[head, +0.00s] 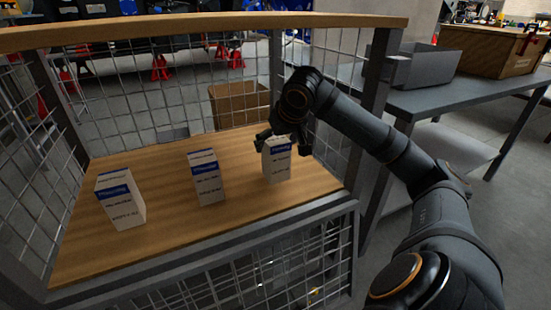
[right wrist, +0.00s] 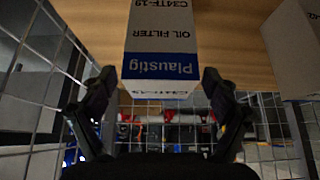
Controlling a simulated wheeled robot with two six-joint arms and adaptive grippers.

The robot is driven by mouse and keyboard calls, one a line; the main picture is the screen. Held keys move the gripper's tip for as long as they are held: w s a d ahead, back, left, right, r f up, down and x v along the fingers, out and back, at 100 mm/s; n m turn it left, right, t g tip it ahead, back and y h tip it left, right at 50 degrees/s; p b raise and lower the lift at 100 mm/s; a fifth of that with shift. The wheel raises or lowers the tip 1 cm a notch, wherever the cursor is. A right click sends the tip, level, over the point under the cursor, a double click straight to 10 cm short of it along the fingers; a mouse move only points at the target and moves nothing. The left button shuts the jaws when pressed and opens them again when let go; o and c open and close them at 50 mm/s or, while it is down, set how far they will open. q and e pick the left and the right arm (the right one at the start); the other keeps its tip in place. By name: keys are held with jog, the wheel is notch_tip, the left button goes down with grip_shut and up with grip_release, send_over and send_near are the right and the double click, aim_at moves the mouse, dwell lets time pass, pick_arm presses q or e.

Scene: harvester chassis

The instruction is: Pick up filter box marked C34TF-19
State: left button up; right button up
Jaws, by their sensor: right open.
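The filter box marked C34TF-19 (head: 277,168) is a white upright box with a blue band, at the right end of the wooden shelf. In the right wrist view its face (right wrist: 161,30) reads "Plaustig", "OIL FILTER" and "C34TF-19", upside down. My right gripper (head: 284,146) is open at the top of this box. In the right wrist view the fingers of the gripper (right wrist: 159,80) stand to either side of the box's blue end; I cannot tell if they touch it. My left gripper is not in view.
Two similar boxes stand on the shelf, one in the middle (head: 207,180) and one at the left (head: 121,203). Wire mesh walls (head: 130,90) enclose the shelf (head: 165,225). A grey table (head: 450,98) stands at the right. Bare shelf lies between the boxes.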

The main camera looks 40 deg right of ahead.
jog(key=b+x, duration=0.1)
jog(key=x, duration=0.4)
jog(key=shift+c, duration=0.3)
jog(key=c, duration=1.5)
jog(key=shift+r, duration=0.1)
